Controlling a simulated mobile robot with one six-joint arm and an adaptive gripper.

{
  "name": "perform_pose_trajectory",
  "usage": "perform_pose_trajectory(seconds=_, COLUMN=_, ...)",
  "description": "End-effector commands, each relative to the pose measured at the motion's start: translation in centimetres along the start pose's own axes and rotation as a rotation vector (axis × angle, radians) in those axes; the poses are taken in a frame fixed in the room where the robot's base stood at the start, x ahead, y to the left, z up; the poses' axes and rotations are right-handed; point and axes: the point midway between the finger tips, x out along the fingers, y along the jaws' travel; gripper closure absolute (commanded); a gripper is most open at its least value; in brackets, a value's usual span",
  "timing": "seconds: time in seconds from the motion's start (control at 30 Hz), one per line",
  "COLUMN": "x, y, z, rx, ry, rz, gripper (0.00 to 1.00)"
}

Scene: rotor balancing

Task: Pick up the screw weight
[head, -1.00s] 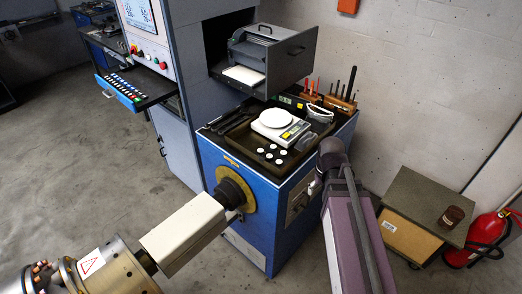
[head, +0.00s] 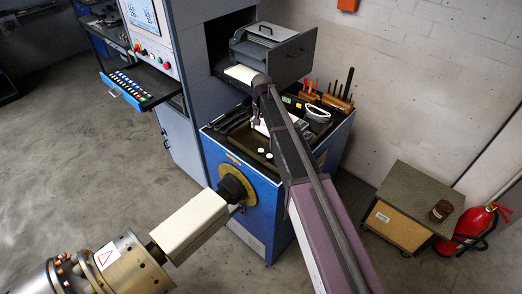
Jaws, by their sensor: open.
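Small pale discs, which may be screw weights, lie on the dark top tray (head: 233,143) of the blue cabinet. Two of them show left of my arm, the nearer one a pale disc (head: 269,156); others are hidden behind my arm. My gripper (head: 255,118) hangs at the far end of my arm, above the tray and in front of the scale (head: 262,128). It is open, small and dark in this view, and I see nothing held in it. The scale is mostly hidden by my arm.
Tools in a wooden block (head: 337,101) stand at the tray's back right. A low wooden cabinet (head: 405,222) stands right.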

Motion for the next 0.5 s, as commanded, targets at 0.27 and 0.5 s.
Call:
perform_pose_trajectory(seconds=0.27, x=0.3, y=0.1, z=0.0, rx=0.000, ry=0.000, rz=0.000, gripper=0.21)
perform_pose_trajectory(seconds=0.5, x=1.6, y=0.2, z=0.0, rx=0.001, ry=0.000, rz=0.000, gripper=0.21)
